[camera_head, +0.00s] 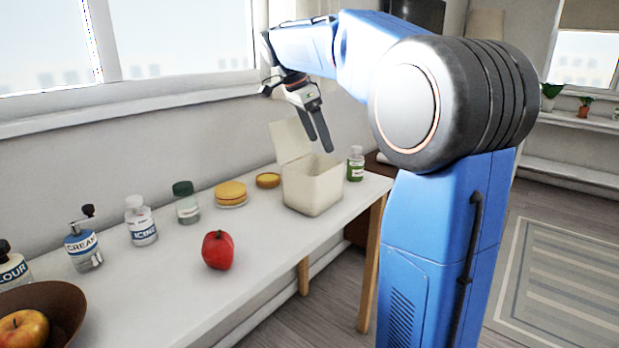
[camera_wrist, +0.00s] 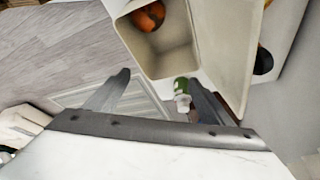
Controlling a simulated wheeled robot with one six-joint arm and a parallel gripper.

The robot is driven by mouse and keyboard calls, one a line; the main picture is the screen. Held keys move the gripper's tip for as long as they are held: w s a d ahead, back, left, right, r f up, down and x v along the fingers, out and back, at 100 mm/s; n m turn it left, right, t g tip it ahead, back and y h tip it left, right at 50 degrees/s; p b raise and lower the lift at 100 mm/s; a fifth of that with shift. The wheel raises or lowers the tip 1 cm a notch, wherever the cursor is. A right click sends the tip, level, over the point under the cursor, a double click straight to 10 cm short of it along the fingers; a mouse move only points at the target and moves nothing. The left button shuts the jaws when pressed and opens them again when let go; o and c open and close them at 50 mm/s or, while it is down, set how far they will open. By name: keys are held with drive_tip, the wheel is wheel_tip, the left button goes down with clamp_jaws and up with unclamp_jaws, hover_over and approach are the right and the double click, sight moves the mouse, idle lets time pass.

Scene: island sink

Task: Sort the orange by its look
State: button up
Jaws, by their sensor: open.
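A round orange fruit (camera_wrist: 148,16) lies inside the cream bin (camera_wrist: 165,62), near one inner corner, in the wrist view. A darker patch shows on it, but I cannot tell its detail. In the head view the bin (camera_head: 312,190) stands near the table's far right end with its lid (camera_head: 290,141) open, and its inside is hidden. My gripper (camera_head: 319,143) is open and empty above the bin, fingers pointing down. In the wrist view its two fingers (camera_wrist: 158,97) are spread apart, with nothing between them.
A red fruit (camera_head: 217,250) sits on the white table (camera_head: 170,285). A brown bowl (camera_head: 70,310) holding a yellow-red apple (camera_head: 22,331) is at front left. Several bottles line the wall side. A green-labelled bottle (camera_head: 355,163) stands right beside the bin.

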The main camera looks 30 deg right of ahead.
drive_tip(key=v, duration=1.6)
drive_tip(key=shift+f, duration=0.1)
drive_tip(key=s+a+f+n+t+y, duration=0.1)
drive_tip(key=s+a+f+n, duration=0.2)
drive_tip(key=s+f+n, duration=0.3)
drive_tip(key=s+a+f+n+t+y, duration=0.2)
drive_tip(key=s+f+n, duration=0.5)
drive_tip(key=s+f, duration=0.7)
drive_tip(key=s+a+f+n+t+y, duration=0.1)
drive_tip(key=s+a+f+n, duration=0.3)
drive_tip(key=s+f, duration=0.7)
wheel_tip(320, 180, down, 8)
drive_tip(key=n+t, duration=0.1)
drive_tip(key=n, duration=0.1)
drive_tip(key=shift+r+n, duration=0.25)
drive_tip(key=shift+n, duration=0.05)
